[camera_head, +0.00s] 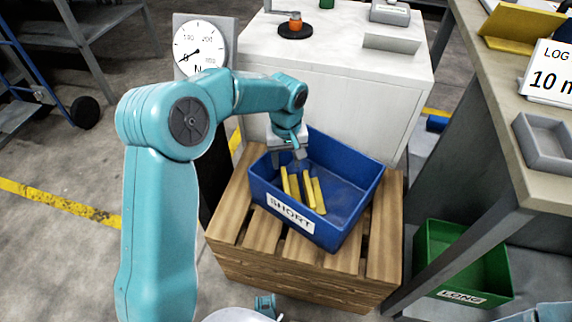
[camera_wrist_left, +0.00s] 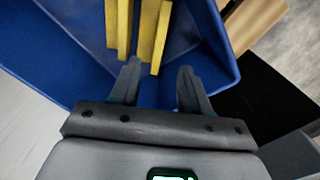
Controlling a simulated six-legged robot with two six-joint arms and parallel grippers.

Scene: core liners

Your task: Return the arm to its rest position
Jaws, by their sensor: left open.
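My left arm reaches in from the left in the head view. Its gripper (camera_head: 291,156) is over the back left part of the blue bin labelled SHORT (camera_head: 362,205). The left wrist view shows the two dark fingers of this gripper (camera_wrist_left: 163,85) apart, with nothing held between them. Several yellow core liners (camera_head: 308,190) lie leaning inside the bin, just in front of the fingers. They also show at the top of the left wrist view (camera_wrist_left: 147,30), beyond the fingertips. My right gripper is not clearly seen.
The blue bin stands on a wooden crate (camera_head: 262,233). Behind it is a white cabinet (camera_head: 345,45) and a dial scale (camera_head: 198,45). A workbench (camera_head: 480,75) rises at the right, with a green bin labelled LONG (camera_head: 462,262) below it. Open floor lies at the left.

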